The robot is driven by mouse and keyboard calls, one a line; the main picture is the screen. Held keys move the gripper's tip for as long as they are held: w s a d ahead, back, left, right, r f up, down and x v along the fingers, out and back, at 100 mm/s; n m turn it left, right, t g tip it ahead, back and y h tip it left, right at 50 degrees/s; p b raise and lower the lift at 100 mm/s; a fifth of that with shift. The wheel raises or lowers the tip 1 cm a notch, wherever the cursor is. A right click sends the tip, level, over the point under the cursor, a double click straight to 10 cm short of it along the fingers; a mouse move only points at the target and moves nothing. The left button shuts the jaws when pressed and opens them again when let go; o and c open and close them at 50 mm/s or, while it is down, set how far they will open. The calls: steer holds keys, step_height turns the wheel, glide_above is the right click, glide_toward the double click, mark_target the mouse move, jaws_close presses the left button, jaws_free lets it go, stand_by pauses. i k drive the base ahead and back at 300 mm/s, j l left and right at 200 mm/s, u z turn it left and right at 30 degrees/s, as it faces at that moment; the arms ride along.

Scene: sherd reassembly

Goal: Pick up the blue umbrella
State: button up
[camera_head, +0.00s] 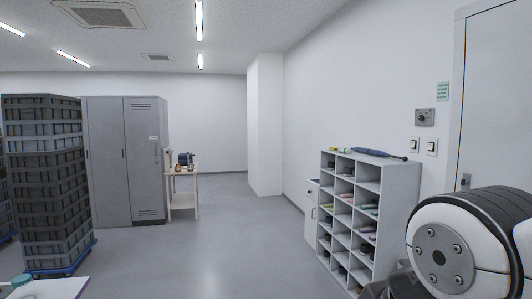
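A folded blue umbrella (375,153) lies on top of the white shoe shelf (399,185) in the right half of the head view. Part of my arm shows at the lower right, to the right of and nearer than the shelf. My gripper is not in view.
Small yellow-green items (338,149) lie left of the umbrella on the shelf top. The cubbies hold several shoes. Stacked grey crates (42,180) stand on a blue dolly at left. Grey lockers (110,160) and a small table (182,194) stand behind. The middle floor is clear.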

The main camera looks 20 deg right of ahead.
mark_target(376, 153)
steer(key=z, duration=1.3)
steer(key=i+j+u, duration=0.35)
steer(key=i, duration=0.4)
steer(key=i+j+u, duration=0.3)
steer(key=i, duration=0.45)
steer(key=i+u, duration=0.35)
steer(key=i, duration=0.45)
steer(key=i+j, duration=0.1)
steer(key=i, duration=1.5)
steer(key=i+z, duration=0.45)
steer(key=i+j+z, duration=0.1)
steer(key=z, duration=0.4)
steer(key=i+j+z, duration=0.3)
steer(key=z, duration=0.15)
steer(key=i, duration=0.1)
